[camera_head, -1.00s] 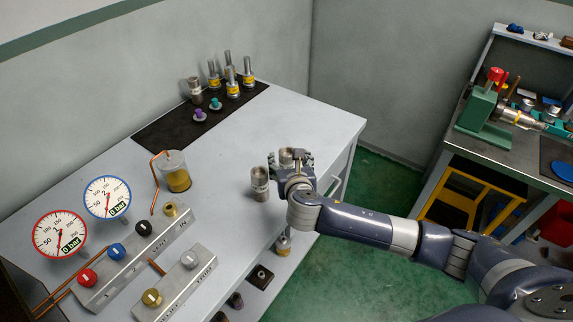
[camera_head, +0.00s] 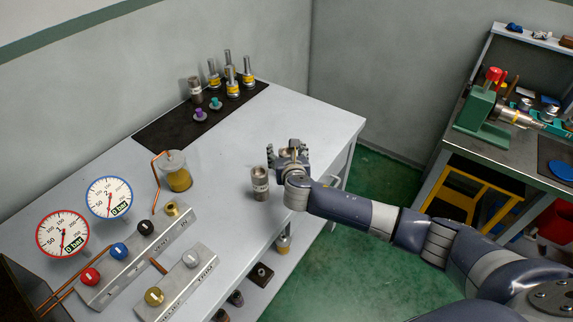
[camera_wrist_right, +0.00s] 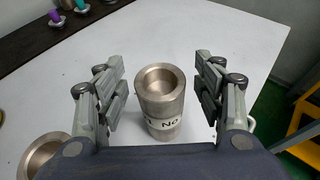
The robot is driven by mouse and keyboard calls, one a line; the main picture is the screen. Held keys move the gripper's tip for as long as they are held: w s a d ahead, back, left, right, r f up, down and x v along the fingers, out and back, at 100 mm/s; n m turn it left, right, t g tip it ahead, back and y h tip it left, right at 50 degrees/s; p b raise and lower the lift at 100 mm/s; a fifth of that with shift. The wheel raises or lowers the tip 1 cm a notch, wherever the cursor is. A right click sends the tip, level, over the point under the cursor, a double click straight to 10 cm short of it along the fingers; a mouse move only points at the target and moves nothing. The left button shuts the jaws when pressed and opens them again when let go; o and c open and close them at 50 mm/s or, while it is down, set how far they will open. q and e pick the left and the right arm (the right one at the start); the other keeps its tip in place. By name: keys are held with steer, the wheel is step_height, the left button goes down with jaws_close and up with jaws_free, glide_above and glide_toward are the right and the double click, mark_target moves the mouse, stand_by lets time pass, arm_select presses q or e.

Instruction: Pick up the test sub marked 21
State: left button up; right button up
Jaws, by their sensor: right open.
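My right gripper (camera_head: 287,152) is open over the right side of the bench. In the right wrist view, a metal test sub (camera_wrist_right: 161,100) stands upright between its spread fingers, with a gap on both sides. A white label band is on it; "No" shows, but I cannot read a full number. In the head view my gripper mostly hides this sub. A second metal sub (camera_head: 260,184) stands just left of the gripper; its rim (camera_wrist_right: 42,158) shows at lower left in the wrist view. My left gripper is out of view.
The grey bench (camera_head: 285,105) is clear behind the gripper. A dark mat (camera_head: 165,130) holds another metal cylinder (camera_head: 195,90), yellow-banded fittings and small coloured plugs. A jar (camera_head: 177,172), gauges and valve blocks stand to the left. The bench's right edge is close to my arm.

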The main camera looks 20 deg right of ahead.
jaws_close()
steer(key=shift+w+r, duration=0.1)
steer(key=shift+r, duration=0.15)
